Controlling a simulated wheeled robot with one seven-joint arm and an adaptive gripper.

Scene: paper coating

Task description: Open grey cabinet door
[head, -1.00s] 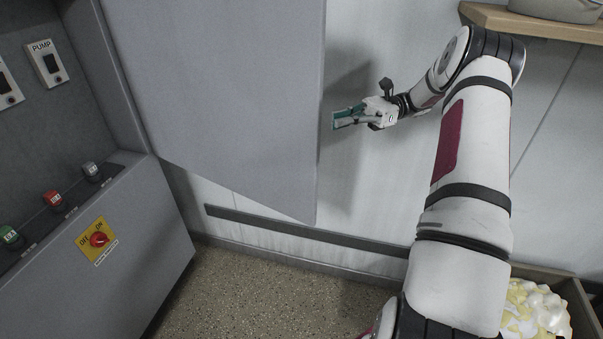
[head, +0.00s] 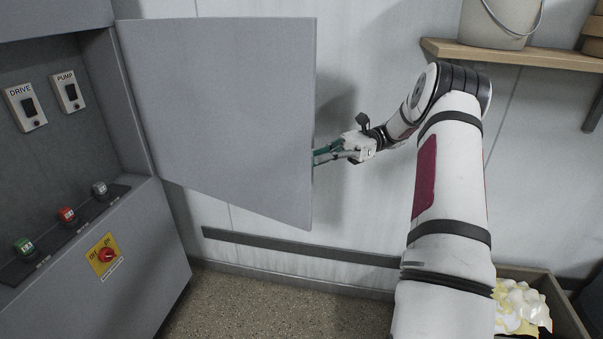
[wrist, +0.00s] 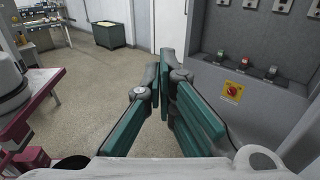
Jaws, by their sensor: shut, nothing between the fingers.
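The grey cabinet door (head: 220,115) stands swung wide open in the head view, hinged at its left side on the grey cabinet (head: 130,255). My gripper (head: 318,156) is at the door's free right edge; its fingertips meet or pass just behind that edge, and contact cannot be told. The fingers with green pads are shut and empty; they also show in the wrist view (wrist: 165,100). The cabinet's interior shows DRIVE and PUMP switches (head: 68,92). The cabinet's control panel also shows in the wrist view (wrist: 250,85).
A wooden shelf (head: 540,62) with a bucket (head: 498,22) is at upper right. A bin (head: 565,310) with pale, lumpy contents stands at lower right.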

